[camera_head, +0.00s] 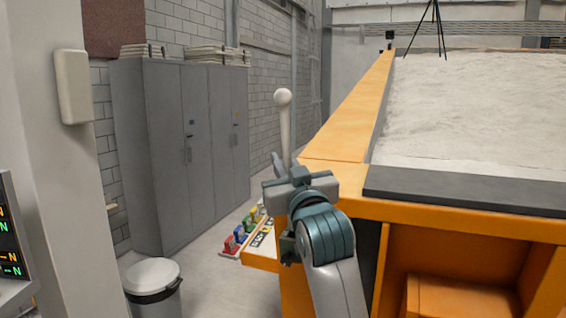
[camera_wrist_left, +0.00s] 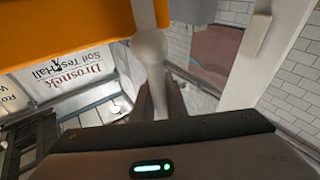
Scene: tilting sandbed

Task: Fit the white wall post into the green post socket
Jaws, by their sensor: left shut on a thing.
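The white wall post (camera_head: 285,125) stands roughly upright in the head view, with a round knob at its top. My left gripper (camera_head: 282,165) is shut on its lower part and holds it beside the orange sandbed frame. In the left wrist view the pale post (camera_wrist_left: 150,48) runs between the two fingers of the left gripper (camera_wrist_left: 160,95). A green piece (camera_head: 247,223), which may be the green post socket, is small in a row of coloured pieces low behind my arm. The post is apart from it. My right gripper is out of view.
The orange sandbed frame (camera_head: 345,115) with pale sand (camera_head: 470,110) fills the right side. Grey cabinets (camera_head: 180,150) stand at the left, with a lidded bin (camera_head: 152,275) in front. Bare floor shows between the cabinets and the coloured row.

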